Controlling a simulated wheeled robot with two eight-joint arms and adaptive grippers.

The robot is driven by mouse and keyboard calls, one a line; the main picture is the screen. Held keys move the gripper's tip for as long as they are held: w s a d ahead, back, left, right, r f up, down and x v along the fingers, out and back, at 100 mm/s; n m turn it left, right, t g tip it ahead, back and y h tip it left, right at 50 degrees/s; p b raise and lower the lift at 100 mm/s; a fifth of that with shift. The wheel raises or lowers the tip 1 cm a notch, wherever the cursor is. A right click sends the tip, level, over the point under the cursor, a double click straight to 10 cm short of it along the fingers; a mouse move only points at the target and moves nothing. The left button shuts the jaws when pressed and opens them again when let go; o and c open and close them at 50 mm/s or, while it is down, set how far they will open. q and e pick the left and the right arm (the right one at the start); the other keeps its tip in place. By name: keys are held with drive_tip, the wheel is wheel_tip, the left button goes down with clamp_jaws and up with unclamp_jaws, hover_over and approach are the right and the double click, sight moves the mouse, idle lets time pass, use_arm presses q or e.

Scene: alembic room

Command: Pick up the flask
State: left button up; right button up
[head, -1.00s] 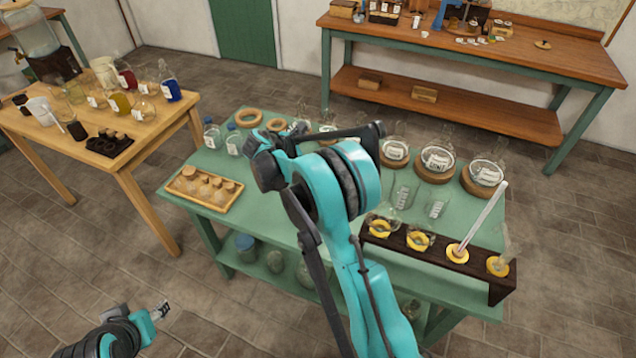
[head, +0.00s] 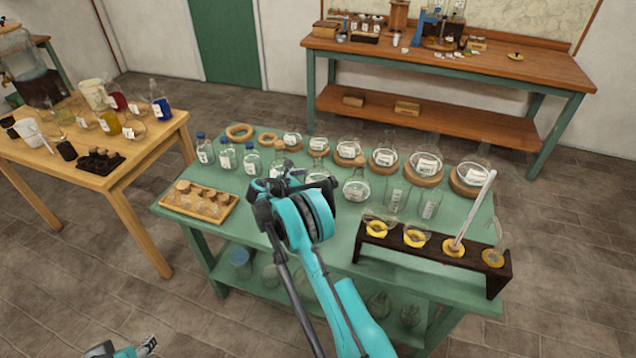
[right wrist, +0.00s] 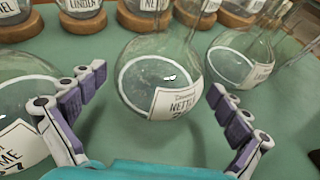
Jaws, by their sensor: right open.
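In the right wrist view a clear round-bottomed flask (right wrist: 150,78) with a white label reading "NETTLE" stands upright on the green table, between and beyond the fingertips of my right gripper (right wrist: 156,82). The gripper is open, with one finger on each side of the flask; whether either touches it I cannot tell. In the head view my right gripper (head: 284,188) is low over the table among the front flasks and hides part of them. My left gripper (head: 148,345) is at the bottom left, off the table; its jaw state is unclear.
Other flasks stand close on the left (right wrist: 22,105) and right (right wrist: 242,62). Behind, a row of flasks sits on cork rings (right wrist: 140,20). A dark rack (head: 435,250) with yellow rings is to the right; a wooden tray (head: 197,203) is to the left.

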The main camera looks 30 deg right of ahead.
drive_tip(key=shift+x, duration=1.2)
drive_tip(key=shift+a, duration=0.1)
drive_tip(key=c, duration=1.3)
drive_tip(key=shift+o, duration=0.2)
drive_tip(key=shift+r, duration=0.1)
